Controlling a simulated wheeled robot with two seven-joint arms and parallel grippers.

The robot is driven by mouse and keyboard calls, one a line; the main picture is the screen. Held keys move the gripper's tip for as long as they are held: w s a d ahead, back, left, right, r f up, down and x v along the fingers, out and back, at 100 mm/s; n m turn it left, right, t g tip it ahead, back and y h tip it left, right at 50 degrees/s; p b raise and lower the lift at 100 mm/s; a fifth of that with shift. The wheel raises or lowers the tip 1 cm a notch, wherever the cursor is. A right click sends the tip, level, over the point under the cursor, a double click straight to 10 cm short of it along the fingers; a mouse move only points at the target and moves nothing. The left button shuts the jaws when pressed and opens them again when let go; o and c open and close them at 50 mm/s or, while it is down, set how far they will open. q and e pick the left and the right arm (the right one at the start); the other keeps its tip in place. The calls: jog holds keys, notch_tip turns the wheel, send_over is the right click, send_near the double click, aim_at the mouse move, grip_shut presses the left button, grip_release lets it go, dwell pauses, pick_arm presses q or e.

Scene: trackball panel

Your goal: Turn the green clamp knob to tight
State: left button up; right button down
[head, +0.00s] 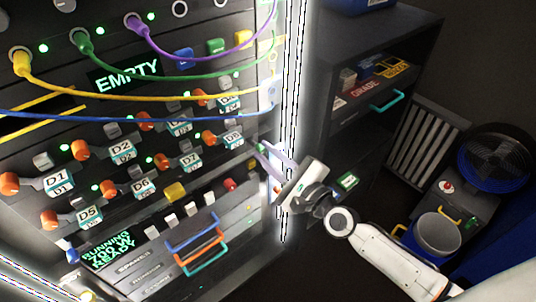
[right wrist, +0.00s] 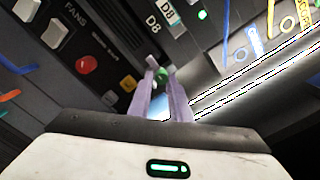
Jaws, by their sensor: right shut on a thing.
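The green clamp knob (right wrist: 160,73) shows as a small green piece between the fingertips in the right wrist view, partly hidden by them. In the head view, my right gripper (head: 262,155) comes in from the right and its pale purple fingers reach the right edge of the rack front, below the D8 label. In the wrist view, the right gripper (right wrist: 161,75) is shut on the knob. The knob's tight mark cannot be made out. My left gripper is not in view.
The rack carries orange knobs, a red button (right wrist: 87,64), white switches (right wrist: 55,33) and a bright light strip (head: 291,110) close beside my right gripper. Yellow, green, purple and blue cables (head: 150,117) cross its upper part. A dark cabinet (head: 345,60), a fan (head: 496,160) and a bucket (head: 437,236) stand to the right.

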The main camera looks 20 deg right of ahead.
jog(key=shift+a+r, duration=0.25)
jog(key=shift+r, duration=0.15)
jog(key=c, duration=1.7)
grip_release()
jog(key=shift+s+d+f, duration=0.1)
jog(key=shift+s+d, duration=0.1)
jog(key=shift+s, duration=0.15)
pick_arm(q)
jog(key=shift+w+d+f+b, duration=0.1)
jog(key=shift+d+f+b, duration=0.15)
jog(key=shift+b, duration=0.5)
pick_arm(e)
jog(key=v, duration=0.9)
jog(key=shift+s, duration=0.25)
